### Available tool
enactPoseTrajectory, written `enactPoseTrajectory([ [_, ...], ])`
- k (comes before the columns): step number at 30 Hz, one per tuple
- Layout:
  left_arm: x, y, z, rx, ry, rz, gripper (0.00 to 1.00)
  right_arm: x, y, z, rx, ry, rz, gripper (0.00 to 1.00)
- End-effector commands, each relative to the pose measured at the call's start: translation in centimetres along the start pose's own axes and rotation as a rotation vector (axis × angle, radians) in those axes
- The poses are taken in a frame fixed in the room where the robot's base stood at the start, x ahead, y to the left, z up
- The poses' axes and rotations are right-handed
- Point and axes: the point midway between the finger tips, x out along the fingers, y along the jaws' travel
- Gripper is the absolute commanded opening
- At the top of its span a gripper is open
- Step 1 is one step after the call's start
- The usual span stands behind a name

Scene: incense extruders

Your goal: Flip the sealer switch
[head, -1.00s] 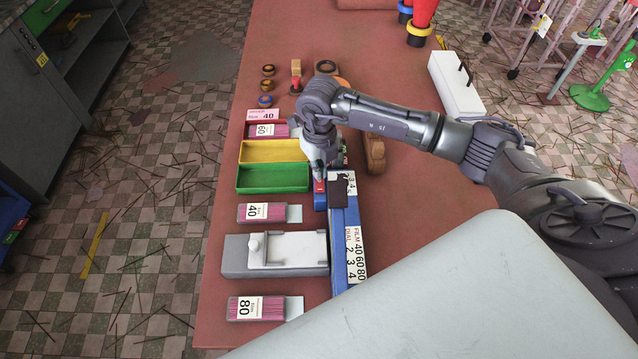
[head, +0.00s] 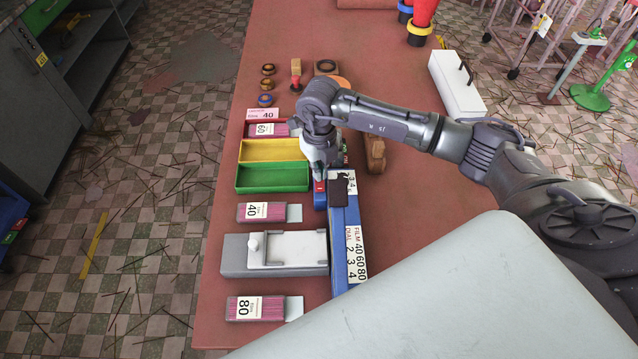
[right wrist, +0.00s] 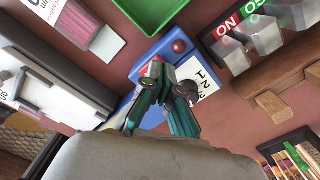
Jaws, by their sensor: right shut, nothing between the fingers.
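The blue sealer (head: 340,225) lies lengthwise on the red-brown table, with a white film and dial label (head: 356,255) on its side. Its red switch (head: 319,186) is at the far end, just below my right gripper (head: 319,177). In the right wrist view, the blue end of the sealer (right wrist: 150,52) carries a round red knob or lamp (right wrist: 179,46) and a white numbered dial plate (right wrist: 205,80). My right gripper's fingers (right wrist: 163,80) are shut and empty, over or close to the switch, and partly hide it. I cannot tell whether they touch it. My left gripper is not in view.
Left of the sealer are a green tray (head: 272,190), a yellow tray (head: 272,160), incense packs (head: 262,212) and a grey-white slotted block (head: 240,260). A wooden piece (head: 376,152) is right of my gripper. The table's right part is mostly clear.

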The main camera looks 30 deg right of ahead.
Motion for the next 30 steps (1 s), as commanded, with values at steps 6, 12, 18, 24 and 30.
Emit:
enactPoseTrajectory([
  [6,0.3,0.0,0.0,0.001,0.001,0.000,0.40,0.4,0.0,0.0,0.000,0.000,0.000,0.00],
  [12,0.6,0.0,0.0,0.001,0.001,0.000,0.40,0.7,0.0,0.0,0.000,0.000,0.000,0.00],
  [18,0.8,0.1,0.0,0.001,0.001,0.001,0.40,1.0,0.0,0.0,0.000,0.001,0.000,0.00],
  [24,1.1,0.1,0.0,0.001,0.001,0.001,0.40,1.3,0.0,0.0,0.000,0.001,0.000,0.00],
  [30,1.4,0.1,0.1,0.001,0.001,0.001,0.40,1.6,0.0,0.0,0.000,0.001,0.000,0.00],
])
